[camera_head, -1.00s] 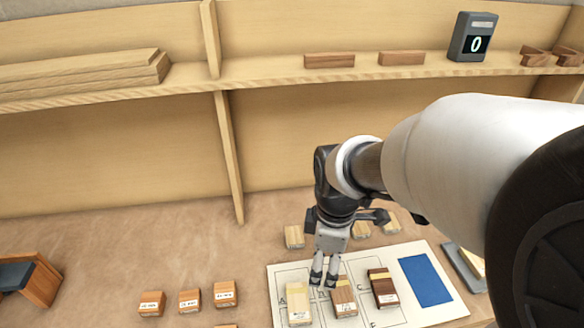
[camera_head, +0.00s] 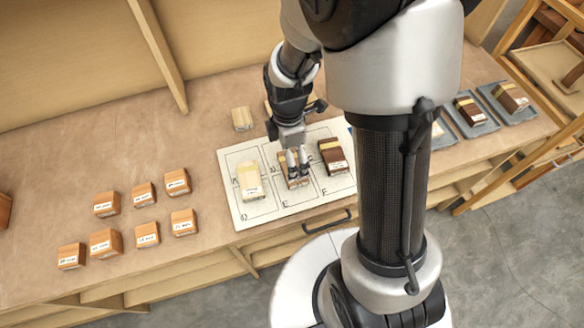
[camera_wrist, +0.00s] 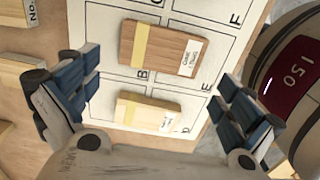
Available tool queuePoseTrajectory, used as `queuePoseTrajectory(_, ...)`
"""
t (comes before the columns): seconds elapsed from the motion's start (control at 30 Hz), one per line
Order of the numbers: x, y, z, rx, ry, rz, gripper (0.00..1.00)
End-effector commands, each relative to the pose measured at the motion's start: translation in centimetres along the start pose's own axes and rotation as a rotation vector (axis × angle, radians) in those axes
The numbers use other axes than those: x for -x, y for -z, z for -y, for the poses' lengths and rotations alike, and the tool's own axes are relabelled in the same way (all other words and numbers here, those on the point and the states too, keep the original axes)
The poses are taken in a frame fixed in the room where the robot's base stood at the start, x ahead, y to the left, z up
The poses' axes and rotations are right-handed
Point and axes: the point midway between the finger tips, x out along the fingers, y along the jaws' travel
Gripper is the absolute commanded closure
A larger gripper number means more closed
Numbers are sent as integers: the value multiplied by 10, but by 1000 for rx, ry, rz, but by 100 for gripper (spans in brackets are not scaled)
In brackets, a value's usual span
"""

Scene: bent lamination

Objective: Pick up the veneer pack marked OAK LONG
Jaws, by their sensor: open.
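A mid-brown wooden pack (camera_head: 293,181) with a pale band and a white label lies on the white lettered board, between a pale pack (camera_head: 250,182) and a dark brown pack (camera_head: 333,156). In the wrist view the brown pack (camera_wrist: 158,48) lies by letters B and E; its small label seems to read OAK, the second line is unclear. The pale pack (camera_wrist: 147,113) is nearer, by D. My gripper (camera_head: 297,160) is above the board and partly covers the brown pack. In the wrist view my gripper (camera_wrist: 160,95) is open and empty, its fingers wide apart.
Several small labelled blocks (camera_head: 147,234) stand on the bench left of the board (camera_head: 240,215). A pale block (camera_head: 242,118) stands behind it. Grey trays with packs (camera_head: 478,118) are at the right.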

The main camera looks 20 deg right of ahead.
Motion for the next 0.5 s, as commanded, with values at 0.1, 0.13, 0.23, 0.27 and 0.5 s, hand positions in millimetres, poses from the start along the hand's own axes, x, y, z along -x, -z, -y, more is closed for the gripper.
queuePoseTrajectory(0.1,-5,-1,0,-1,1,0,0)
queuePoseTrajectory(0.13,-7,-1,0,-1,1,0,0)
queuePoseTrajectory(0.23,-17,-4,1,-1,2,0,0)
queuePoseTrajectory(0.27,-21,-5,1,-1,2,0,0)
queuePoseTrajectory(0.5,-54,-9,1,-1,2,0,0)
